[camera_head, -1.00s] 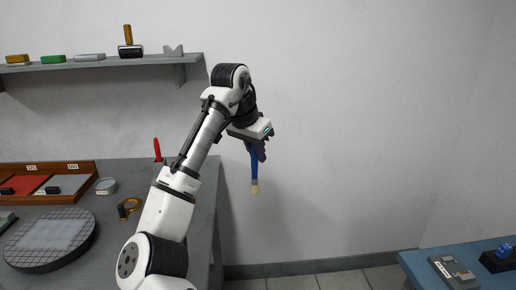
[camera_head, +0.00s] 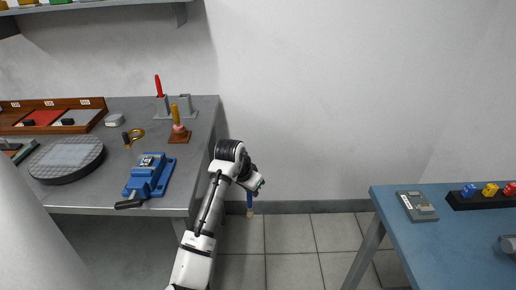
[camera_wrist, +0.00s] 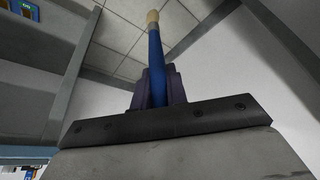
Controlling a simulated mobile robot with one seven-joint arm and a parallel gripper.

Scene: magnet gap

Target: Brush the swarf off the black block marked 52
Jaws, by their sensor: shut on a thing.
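My gripper (camera_head: 251,184) is shut on a brush with a blue handle (camera_head: 249,199), in the gap between the two tables. The brush hangs down with its pale tip (camera_head: 249,213) lowest, clear of both tables. In the wrist view, the dark fingers (camera_wrist: 158,88) close around the blue handle (camera_wrist: 155,52), its tan tip (camera_wrist: 152,16) pointing away over floor tiles. I cannot read a 52 on any block, nor see swarf.
The left grey table holds a blue vise (camera_head: 149,180), a round gridded plate (camera_head: 68,158), a wooden-handled tool on a stand (camera_head: 178,130) and a red-handled tool (camera_head: 158,86). The blue table (camera_head: 440,245) at right bears a grey device (camera_head: 416,206) and a black rack (camera_head: 462,203).

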